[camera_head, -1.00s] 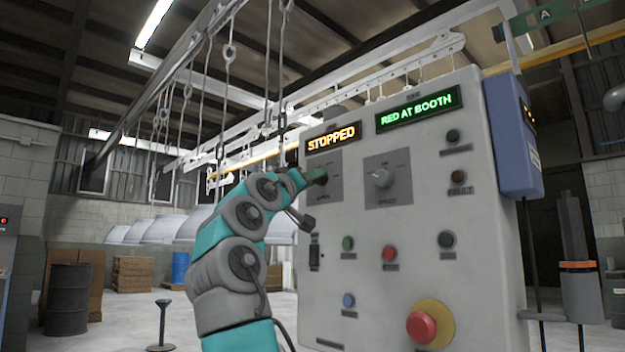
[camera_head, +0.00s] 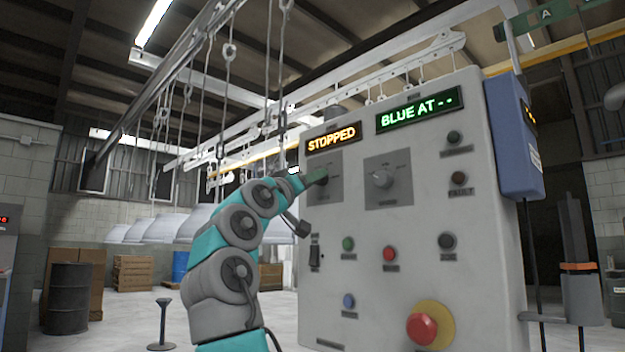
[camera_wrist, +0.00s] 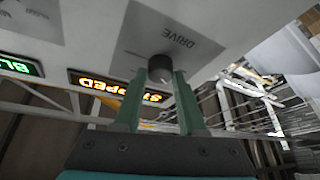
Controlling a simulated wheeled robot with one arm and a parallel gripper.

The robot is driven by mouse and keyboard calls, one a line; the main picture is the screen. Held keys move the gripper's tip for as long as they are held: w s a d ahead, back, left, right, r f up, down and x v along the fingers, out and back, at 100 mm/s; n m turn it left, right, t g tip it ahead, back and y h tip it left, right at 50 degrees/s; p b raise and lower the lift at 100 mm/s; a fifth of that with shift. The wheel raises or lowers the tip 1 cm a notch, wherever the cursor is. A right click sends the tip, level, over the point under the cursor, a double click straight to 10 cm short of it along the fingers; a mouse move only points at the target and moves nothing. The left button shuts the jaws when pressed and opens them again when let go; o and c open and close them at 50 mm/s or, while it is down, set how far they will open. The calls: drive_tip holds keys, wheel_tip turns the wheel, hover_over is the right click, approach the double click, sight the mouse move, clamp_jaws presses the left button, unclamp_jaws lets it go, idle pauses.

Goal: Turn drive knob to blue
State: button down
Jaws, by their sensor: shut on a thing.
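The drive knob (camera_wrist: 160,66) is a dark round knob on a grey plate marked DRIVE (camera_wrist: 185,40) in the wrist view. My gripper (camera_wrist: 161,76) is shut on it, with one green finger on each side. In the head view my gripper (camera_head: 316,176) reaches the upper left plate of the grey control panel (camera_head: 400,290) and hides most of the knob. The amber display (camera_head: 333,138) above it reads STOPPED. The green display (camera_head: 420,109) reads BLUE AT - -. The knob's pointer direction cannot be made out.
Several small buttons and a red mushroom button (camera_head: 422,328) are lower on the panel. A blue box (camera_head: 513,135) is on its right side. Pale hoods (camera_head: 160,230) hang behind my arm.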

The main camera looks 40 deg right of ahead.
drive_tip(key=shift+w+m+g+h+p, duration=0.15)
drive_tip(key=shift+m+g+h+p, duration=0.15)
drive_tip(key=shift+m+p, duration=0.5)
drive_tip(key=shift+w+m+g+h+p, duration=0.1)
drive_tip(key=shift+m+g+h+p, duration=0.15)
drive_tip(key=shift+m+g+p, duration=1.1)
drive_tip(key=shift+w+m+g+h+p, duration=0.1)
drive_tip(key=shift+m+g+h+p, duration=0.15)
drive_tip(key=shift+m+g+p, duration=1.05)
drive_tip(key=shift+s+f+m+t+b, duration=0.1)
drive_tip(key=shift+m+t+b, duration=0.2)
drive_tip(key=shift+m+t, duration=0.4)
drive_tip(key=shift+c, duration=2.4)
unclamp_jaws()
drive_tip(key=shift+g, duration=0.25)
